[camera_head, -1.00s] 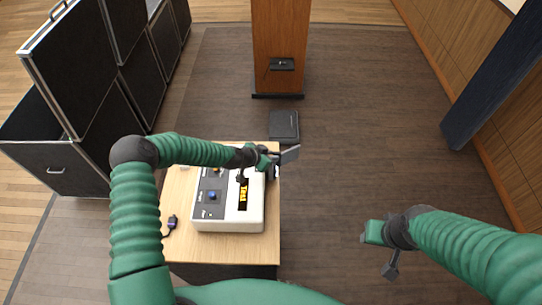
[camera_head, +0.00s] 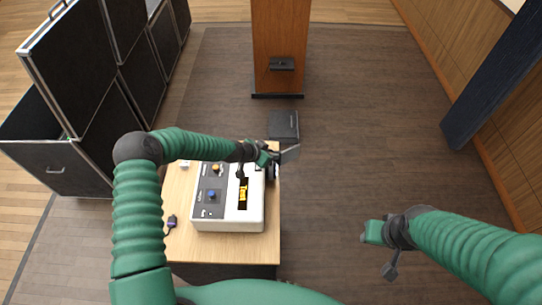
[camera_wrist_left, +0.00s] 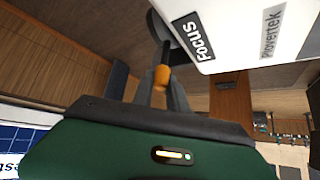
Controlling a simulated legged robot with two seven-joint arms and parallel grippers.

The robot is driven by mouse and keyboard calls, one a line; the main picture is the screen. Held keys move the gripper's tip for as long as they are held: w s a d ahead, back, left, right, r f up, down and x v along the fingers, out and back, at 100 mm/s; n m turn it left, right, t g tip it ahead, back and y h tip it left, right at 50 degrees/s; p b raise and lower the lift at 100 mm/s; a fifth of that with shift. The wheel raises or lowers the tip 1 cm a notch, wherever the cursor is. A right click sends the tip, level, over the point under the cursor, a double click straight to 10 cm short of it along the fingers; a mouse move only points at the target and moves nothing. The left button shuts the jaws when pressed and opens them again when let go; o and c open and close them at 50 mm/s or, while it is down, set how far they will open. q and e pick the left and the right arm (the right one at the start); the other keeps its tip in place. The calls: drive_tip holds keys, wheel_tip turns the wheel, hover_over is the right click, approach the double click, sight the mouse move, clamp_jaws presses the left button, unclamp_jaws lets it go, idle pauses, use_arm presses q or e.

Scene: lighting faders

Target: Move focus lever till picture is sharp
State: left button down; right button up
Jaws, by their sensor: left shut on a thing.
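The white control box (camera_head: 228,225) sits on a small wooden table, with a dark panel holding a yellow knob (camera_head: 216,168) and a blue knob (camera_head: 211,195). In the left wrist view the box side (camera_wrist_left: 235,30) carries a "Focus" label, and the focus lever's orange tip (camera_wrist_left: 161,76) lies between my gripper's fingers. My left gripper (camera_head: 272,156) is shut on this lever at the box's far right side. My right gripper (camera_head: 378,250) hangs away from the table; its fingers are unclear.
The wooden table (camera_head: 190,245) has a dark cable plug (camera_head: 171,221) left of the box. Black cases (camera_head: 75,75) stand at the left, a wooden lectern (camera_head: 280,45) at the back. Floor right is clear.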

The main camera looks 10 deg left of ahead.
use_arm(q)
drive_tip(key=shift+w+a, duration=0.1)
drive_tip(key=shift+w, duration=0.25)
drive_tip(key=c, duration=1.3)
unclamp_jaws()
drive_tip(key=shift+s+a+r, duration=0.1)
drive_tip(key=b+v, duration=0.1)
drive_tip(key=v, duration=0.4)
drive_tip(key=b+v, duration=0.1)
drive_tip(key=v, duration=0.5)
drive_tip(key=b+v, duration=0.1)
drive_tip(key=v, duration=0.4)
drive_tip(key=shift+a+r+b, duration=0.25)
drive_tip(key=shift+r+b, duration=0.1)
drive_tip(key=shift+b, duration=0.05)
